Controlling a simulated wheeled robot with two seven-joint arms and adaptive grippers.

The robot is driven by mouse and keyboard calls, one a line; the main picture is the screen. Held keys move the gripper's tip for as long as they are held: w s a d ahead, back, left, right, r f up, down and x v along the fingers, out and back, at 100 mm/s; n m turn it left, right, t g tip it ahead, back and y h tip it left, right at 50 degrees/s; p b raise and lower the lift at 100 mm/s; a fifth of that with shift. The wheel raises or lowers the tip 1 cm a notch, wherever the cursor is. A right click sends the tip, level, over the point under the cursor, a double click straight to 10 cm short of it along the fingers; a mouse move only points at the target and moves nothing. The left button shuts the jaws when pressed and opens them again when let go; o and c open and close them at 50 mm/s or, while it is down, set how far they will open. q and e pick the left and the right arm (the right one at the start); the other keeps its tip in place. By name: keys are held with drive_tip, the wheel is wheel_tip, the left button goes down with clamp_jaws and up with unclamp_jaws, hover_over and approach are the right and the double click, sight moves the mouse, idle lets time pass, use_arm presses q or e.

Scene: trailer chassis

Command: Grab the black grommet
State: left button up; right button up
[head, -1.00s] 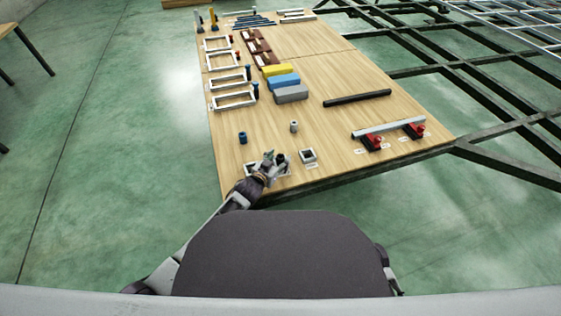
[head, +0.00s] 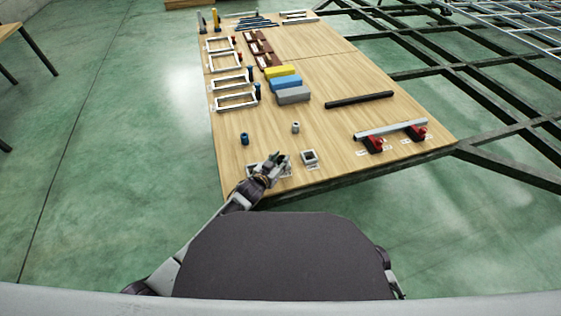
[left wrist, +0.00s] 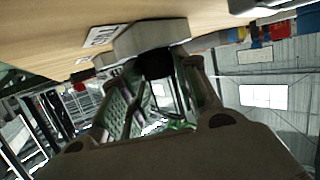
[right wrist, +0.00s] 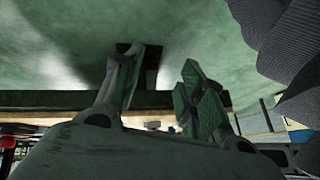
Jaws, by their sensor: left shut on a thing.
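My left gripper (head: 275,161) is low over the table's near edge, above a pale holder (head: 284,171). In the left wrist view its fingers (left wrist: 154,88) are shut on the black grommet (left wrist: 155,64), a dark round piece at the fingertips, close to a pale block on the table. In the head view the grommet is hidden by the gripper. My right gripper (right wrist: 160,75) shows only in its own wrist view, with its fingers apart and nothing between them, away from the table.
On the wooden table (head: 330,130), a square holder (head: 309,157) stands just right of my left gripper. A grey bar on red clamps (head: 390,129) lies to the right.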

use_arm(q)
drive_tip(key=shift+r, duration=0.15)
drive_tip(key=shift+r+p, duration=0.3)
drive_tip(key=shift+r, duration=0.2)
wheel_tip(320, 180, up, 9)
drive_tip(key=p, duration=0.3)
drive_tip(key=shift+f+p, duration=0.15)
drive_tip(key=shift+p, duration=0.25)
use_arm(e)
wheel_tip(320, 180, up, 10)
drive_tip(key=d+g+h, duration=0.1)
drive_tip(key=d, duration=0.1)
drive_tip(key=shift+s+d+f+n+g+h, duration=0.2)
drive_tip(key=shift+s+d+n+g+h, duration=0.1)
drive_tip(key=shift+s+g, duration=0.15)
use_arm(q)
drive_tip(key=shift+f, duration=0.1)
